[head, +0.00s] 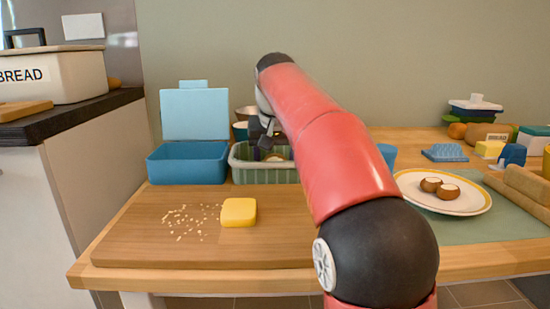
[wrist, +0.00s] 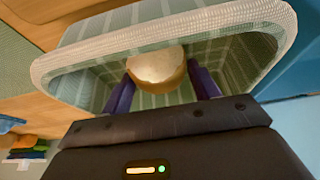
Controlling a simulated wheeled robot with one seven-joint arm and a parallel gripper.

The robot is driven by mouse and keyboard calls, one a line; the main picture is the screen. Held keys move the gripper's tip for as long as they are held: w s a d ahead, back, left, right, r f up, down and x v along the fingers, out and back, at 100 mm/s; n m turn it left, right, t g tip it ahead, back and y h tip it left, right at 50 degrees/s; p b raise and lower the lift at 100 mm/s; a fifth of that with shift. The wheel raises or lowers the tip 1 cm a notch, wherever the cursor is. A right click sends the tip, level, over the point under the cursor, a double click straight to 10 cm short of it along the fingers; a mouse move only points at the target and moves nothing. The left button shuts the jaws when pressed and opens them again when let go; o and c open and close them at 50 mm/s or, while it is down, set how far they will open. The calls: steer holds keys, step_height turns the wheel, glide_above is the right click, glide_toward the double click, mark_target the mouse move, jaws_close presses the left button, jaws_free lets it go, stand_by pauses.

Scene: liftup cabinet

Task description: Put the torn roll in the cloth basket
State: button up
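A torn roll (wrist: 157,68), with a pale torn face and brown crust, is between my gripper's two dark purple fingers (wrist: 160,80) in the wrist view. Both fingertips appear to touch its sides. My gripper (head: 265,145) points down into the cloth basket (head: 240,172), a green striped box with a pale woven rim. The basket rim also shows in the wrist view (wrist: 75,62). The roll is inside the basket's opening; whether it rests on the bottom is unclear. In the head view my arm hides the basket's right end.
A blue lidded box (head: 188,165) stands left of the basket. A cutting board (head: 150,235) holds crumbs and a yellow block (head: 239,212). A white plate (head: 420,201) with two torn roll pieces (head: 440,188) stands right of my arm. Bowls (head: 245,116) stand behind the basket.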

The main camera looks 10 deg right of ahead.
steer(key=shift+o, duration=1.4)
steer(key=shift+r, duration=0.15)
steer(key=p+v, duration=0.4)
steer(key=v, duration=0.8)
steer(key=shift+p, duration=0.3)
steer(key=shift+w, duration=0.1)
